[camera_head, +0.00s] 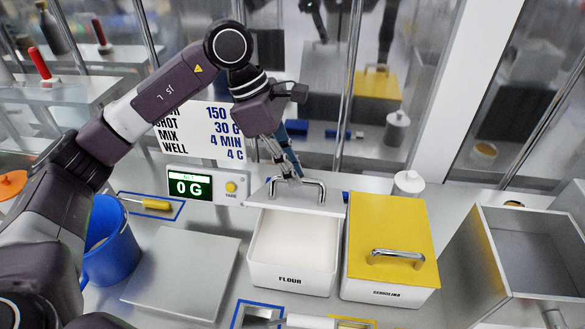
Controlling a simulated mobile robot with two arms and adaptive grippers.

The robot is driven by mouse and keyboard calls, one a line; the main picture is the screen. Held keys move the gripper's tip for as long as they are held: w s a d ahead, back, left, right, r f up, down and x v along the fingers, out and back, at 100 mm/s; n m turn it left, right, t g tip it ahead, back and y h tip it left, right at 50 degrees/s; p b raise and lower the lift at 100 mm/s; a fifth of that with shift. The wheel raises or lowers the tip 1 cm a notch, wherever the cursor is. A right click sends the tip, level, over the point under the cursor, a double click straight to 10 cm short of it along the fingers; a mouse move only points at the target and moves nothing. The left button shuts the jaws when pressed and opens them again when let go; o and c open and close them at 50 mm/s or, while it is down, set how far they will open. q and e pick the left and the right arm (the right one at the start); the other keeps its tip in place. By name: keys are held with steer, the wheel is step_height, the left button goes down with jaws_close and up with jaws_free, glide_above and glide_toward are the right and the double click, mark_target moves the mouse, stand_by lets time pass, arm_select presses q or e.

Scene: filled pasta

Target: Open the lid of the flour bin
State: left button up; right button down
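The flour bin (290,281) is a white box labelled FLOUR at the centre of the counter. Its front and middle are uncovered, showing a pale white inside. Its grey lid (322,203) with a metal bar handle is at the bin's back edge, back from the front rim. I cannot tell whether the lid still touches the bin. My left gripper (290,174) reaches down from above, with its fingers closed around the left part of the lid's handle. My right gripper is not in view.
The semolina bin (362,290) with its yellow lid (390,222) stands close on the right. A scale platform (182,273) and blue bucket (112,262) are left. A display (190,187) and glass panel stand behind. A large open grey box (491,262) is at right.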

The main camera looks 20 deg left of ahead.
arm_select(q)
jaws_close()
steer(key=shift+w, duration=0.1)
steer(key=shift+w+r, duration=0.3)
steer(key=shift+w, duration=0.05)
steer(key=w+a+r+p, duration=0.1)
steer(key=w, duration=0.5)
steer(key=w+a+r+p, duration=0.1)
steer(key=w+r, duration=0.1)
steer(key=w, duration=0.4)
steer(key=shift+a+r+p, duration=0.3)
steer(key=shift+a+p, duration=0.05)
